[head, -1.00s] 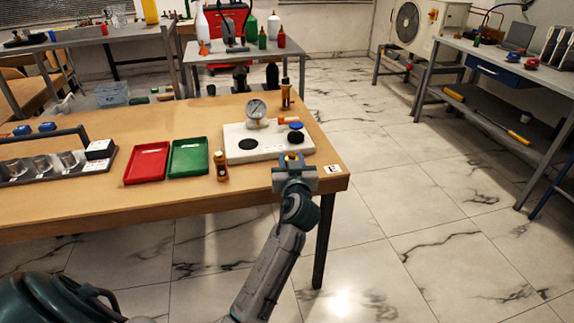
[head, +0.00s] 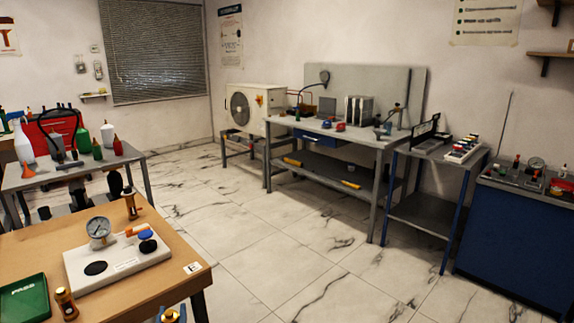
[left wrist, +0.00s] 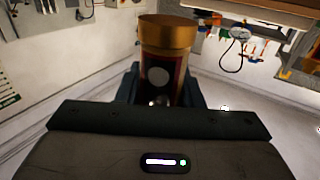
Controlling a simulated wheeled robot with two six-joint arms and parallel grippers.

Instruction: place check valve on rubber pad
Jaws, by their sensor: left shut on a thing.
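My left gripper (head: 170,315) shows only at the bottom edge of the head view, in front of the table's front edge in the picture. In the left wrist view it is shut on a gold-capped cylinder with a dark red body and a pale round spot (left wrist: 158,75), which I take to be the check valve. The cylinder stands upright between the fingers. A black round pad (head: 95,268) lies bare on the white plate (head: 75,255), probably the rubber pad. A second dark pad sits under or beside a blue cap (head: 147,235). My right gripper is not in view.
A pressure gauge (head: 98,230) and an orange-handled part stand on the plate. One brass cylinder (head: 130,207) is behind it; another (head: 66,303) stands beside the green tray (head: 25,300). Open floor lies right of the table, before the grey bench (head: 345,132) and blue cabinet (head: 515,240).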

